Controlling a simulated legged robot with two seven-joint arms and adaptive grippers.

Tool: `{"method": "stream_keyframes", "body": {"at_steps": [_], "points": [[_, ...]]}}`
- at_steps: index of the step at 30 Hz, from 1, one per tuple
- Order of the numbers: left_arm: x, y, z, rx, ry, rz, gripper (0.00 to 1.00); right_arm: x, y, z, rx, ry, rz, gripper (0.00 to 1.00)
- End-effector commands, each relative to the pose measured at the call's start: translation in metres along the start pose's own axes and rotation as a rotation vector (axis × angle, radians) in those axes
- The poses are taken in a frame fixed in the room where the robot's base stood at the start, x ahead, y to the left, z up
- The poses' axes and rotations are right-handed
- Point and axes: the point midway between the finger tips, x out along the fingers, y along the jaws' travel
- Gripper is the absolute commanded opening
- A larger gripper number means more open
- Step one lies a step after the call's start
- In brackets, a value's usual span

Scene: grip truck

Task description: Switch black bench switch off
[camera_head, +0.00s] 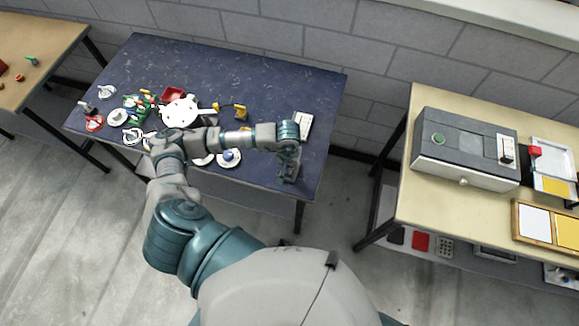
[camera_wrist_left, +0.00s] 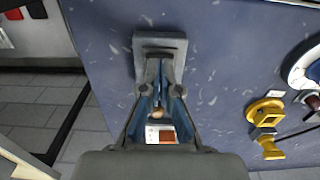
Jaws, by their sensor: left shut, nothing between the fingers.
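A grey block (camera_wrist_left: 160,40), which I take to be the bench switch, lies on the dark blue table top just past my fingertips in the left wrist view. My left gripper (camera_wrist_left: 163,88) is shut and empty, and its tips overlap the block's near side in that view. I cannot tell whether they touch it. In the head view the left gripper (camera_head: 288,170) hangs over the right part of the blue table, near its front edge, and hides most of the block. The switch's lever position cannot be made out. My right gripper is not in view.
A white panel (camera_head: 304,125) lies beyond the gripper. A yellow part (camera_head: 240,112), a white disc (camera_head: 180,111), a red tray (camera_head: 173,94) and several small parts lie to the left. A beige table (camera_head: 430,205) with a grey machine (camera_head: 465,150) stands right, across a gap.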

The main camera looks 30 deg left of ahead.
Motion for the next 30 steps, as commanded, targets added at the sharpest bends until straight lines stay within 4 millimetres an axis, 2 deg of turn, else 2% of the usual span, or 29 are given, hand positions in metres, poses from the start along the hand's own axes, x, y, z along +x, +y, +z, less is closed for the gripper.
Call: {"method": "stream_keyframes", "body": {"at_steps": [9,30], "points": [[-0.001,0.0,-0.001,0.0,0.0,0.0,0.0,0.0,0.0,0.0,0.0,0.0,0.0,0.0],[-0.063,0.0,-0.001,-0.001,0.002,-0.001,0.0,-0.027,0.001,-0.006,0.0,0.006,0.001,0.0]]}}
